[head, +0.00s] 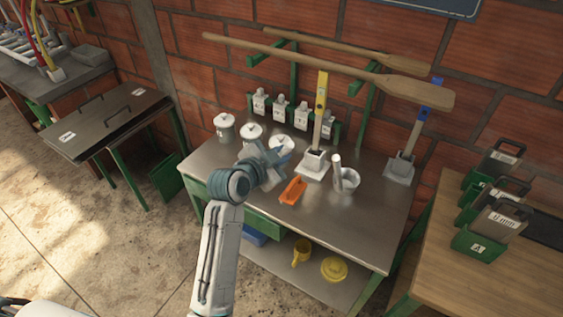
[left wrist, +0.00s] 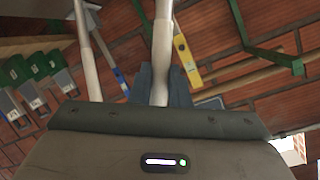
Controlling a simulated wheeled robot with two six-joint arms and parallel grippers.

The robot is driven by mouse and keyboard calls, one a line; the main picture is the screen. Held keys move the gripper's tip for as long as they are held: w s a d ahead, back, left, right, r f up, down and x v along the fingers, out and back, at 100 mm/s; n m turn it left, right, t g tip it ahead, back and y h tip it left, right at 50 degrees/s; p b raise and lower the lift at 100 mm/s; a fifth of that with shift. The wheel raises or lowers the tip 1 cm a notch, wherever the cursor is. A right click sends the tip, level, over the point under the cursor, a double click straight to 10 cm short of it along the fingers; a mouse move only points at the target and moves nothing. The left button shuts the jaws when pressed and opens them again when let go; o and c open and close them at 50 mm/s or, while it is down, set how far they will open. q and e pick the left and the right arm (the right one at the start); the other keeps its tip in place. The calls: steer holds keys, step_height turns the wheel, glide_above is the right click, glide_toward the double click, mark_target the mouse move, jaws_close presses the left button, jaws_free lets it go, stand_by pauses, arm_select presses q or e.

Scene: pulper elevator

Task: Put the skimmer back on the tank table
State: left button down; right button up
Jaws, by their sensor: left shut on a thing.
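My left gripper (head: 268,160) is over the left part of the steel-topped table (head: 320,225), near the white lidded pots. It is shut on a pale grey rod-like handle (left wrist: 162,55), seen between the blue fingers in the left wrist view. I take this handle to be the skimmer's; its far end is out of sight, and in the head view my gripper and arm hide most of it. I cannot tell whether it touches the table. My right gripper is not in view.
White pots (head: 224,122), an orange scoop (head: 293,190), a metal cup (head: 346,180) and a stand with a yellow level (head: 320,95) crowd the steel tabletop. Its front right is clear. A dark-topped table (head: 105,125) stands left, a wooden table (head: 510,275) right.

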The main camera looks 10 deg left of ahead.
arm_select(q)
step_height(320, 180, down, 4)
steer(key=shift+r+p, duration=0.25)
steer(key=shift+p, duration=0.15)
steer(key=c, duration=1.4)
jaws_free()
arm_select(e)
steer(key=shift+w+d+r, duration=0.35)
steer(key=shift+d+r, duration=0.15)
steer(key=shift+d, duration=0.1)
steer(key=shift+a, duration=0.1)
